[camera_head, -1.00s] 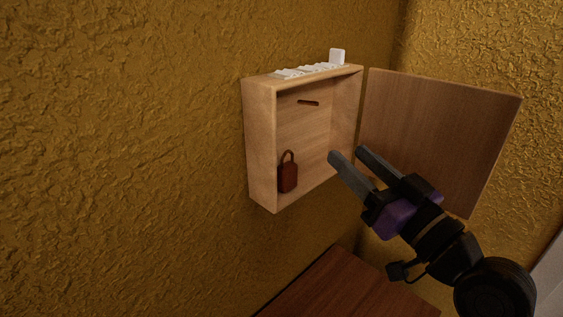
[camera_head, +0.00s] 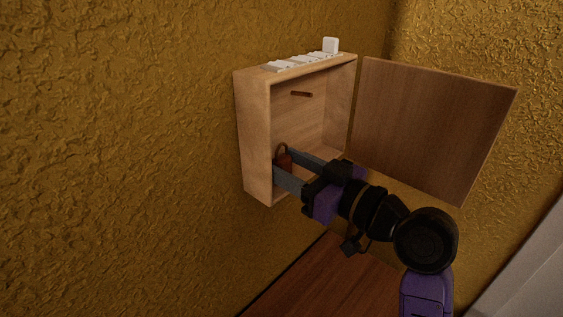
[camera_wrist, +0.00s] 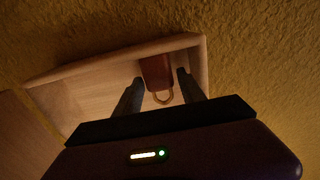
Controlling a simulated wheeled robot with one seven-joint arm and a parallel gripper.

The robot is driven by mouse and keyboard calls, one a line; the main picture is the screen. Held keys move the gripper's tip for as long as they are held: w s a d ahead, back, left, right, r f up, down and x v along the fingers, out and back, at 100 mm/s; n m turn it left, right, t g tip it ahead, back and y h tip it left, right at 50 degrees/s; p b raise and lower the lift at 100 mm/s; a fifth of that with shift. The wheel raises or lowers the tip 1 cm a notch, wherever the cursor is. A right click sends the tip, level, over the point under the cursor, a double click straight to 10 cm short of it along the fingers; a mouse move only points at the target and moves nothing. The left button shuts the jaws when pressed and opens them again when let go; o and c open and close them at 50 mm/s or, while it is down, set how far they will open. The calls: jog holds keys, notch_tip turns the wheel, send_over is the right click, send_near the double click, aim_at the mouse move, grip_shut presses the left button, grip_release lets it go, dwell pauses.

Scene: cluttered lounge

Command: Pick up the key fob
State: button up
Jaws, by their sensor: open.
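The key fob (camera_head: 284,162) is reddish brown with a loop at its top. It stands in the lower left corner of the open wooden wall cabinet (camera_head: 255,130). My gripper (camera_head: 282,168) is open, its two grey fingers reaching into the cabinet on either side of the fob. The near finger hides the fob's lower part in the head view. In the wrist view the fob (camera_wrist: 156,72) lies between the fingertips of my gripper (camera_wrist: 159,85), with its ring towards the palm. Whether a finger touches it I cannot tell.
The cabinet door (camera_head: 432,128) stands open to the right of my arm. White block letters or pieces (camera_head: 300,61) lie on the cabinet's top. A small brown bar (camera_head: 301,94) is on the cabinet's back wall. A brown wooden surface (camera_head: 320,280) lies below.

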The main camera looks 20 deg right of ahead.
jog(key=shift+w+a, duration=0.2)
jog(key=shift+w, duration=0.4)
grip_shut()
jog(key=shift+r, duration=0.1)
